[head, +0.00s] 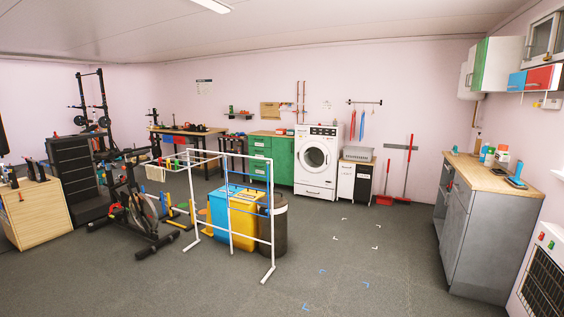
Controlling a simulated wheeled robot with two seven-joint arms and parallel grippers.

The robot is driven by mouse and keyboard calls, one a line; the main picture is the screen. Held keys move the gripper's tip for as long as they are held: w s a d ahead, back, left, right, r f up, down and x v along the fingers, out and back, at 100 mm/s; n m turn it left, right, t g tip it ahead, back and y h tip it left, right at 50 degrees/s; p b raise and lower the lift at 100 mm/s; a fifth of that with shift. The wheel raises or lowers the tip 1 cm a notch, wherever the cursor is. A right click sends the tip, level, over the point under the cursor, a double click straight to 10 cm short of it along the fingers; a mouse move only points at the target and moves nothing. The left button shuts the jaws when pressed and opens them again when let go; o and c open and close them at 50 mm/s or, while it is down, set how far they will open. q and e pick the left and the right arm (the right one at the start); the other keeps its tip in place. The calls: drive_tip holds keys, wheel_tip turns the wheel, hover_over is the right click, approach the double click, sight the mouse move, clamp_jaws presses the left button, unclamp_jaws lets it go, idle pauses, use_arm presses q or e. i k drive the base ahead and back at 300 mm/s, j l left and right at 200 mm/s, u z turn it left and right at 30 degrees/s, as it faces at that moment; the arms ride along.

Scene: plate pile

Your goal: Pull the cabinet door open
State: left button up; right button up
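No gripper of mine shows in the head view. Several cabinets are in view, and I cannot tell which one the task means. A grey base cabinet (464,231) with a wooden top stands at the right; its door fronts are seen at a steep angle. Wall cabinets hang at the upper right: one with a white side and green front (492,65), and a glass-fronted one (541,38) with a handle. A green cabinet (281,158) and a low white-and-black cabinet (354,182) stand at the back wall. I see no door clearly standing open.
A white drying rack (272,222) stands mid-room around blue and yellow bins (244,213). An exercise bike (138,211) is left of it. A washing machine (316,165) stands at the back. Grey floor (370,270) is clear between rack and grey cabinet.

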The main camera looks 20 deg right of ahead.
sight(283, 149)
drive_tip(key=i+l+z, duration=0.15)
drive_tip(key=z, duration=1.05)
drive_tip(key=i+l+z, duration=0.15)
drive_tip(key=i, duration=1.35)
drive_tip(key=i+j+z, duration=0.15)
drive_tip(key=i, duration=1.35)
drive_tip(key=i+j+u, duration=0.15)
drive_tip(key=i, duration=0.35)
drive_tip(key=i+u, duration=0.2)
drive_tip(key=i, duration=0.35)
drive_tip(key=i+u, duration=0.15)
drive_tip(key=i, duration=0.35)
drive_tip(key=i+l+u, duration=0.15)
drive_tip(key=i, duration=0.35)
drive_tip(key=i+l+u, duration=0.15)
drive_tip(key=i, duration=0.4)
drive_tip(key=i+l+u, duration=0.2)
drive_tip(key=i, duration=0.3)
drive_tip(key=i+u, duration=0.2)
drive_tip(key=i, duration=0.3)
drive_tip(key=i+u, duration=0.15)
drive_tip(key=i, duration=0.35)
drive_tip(key=i+l+u, duration=0.2)
drive_tip(key=i, duration=0.3)
drive_tip(key=i+l+u, duration=0.15)
drive_tip(key=i, duration=0.35)
drive_tip(key=i+j+u, duration=0.45)
drive_tip(key=i, duration=0.4)
drive_tip(key=i+u, duration=0.45)
drive_tip(key=i, duration=0.4)
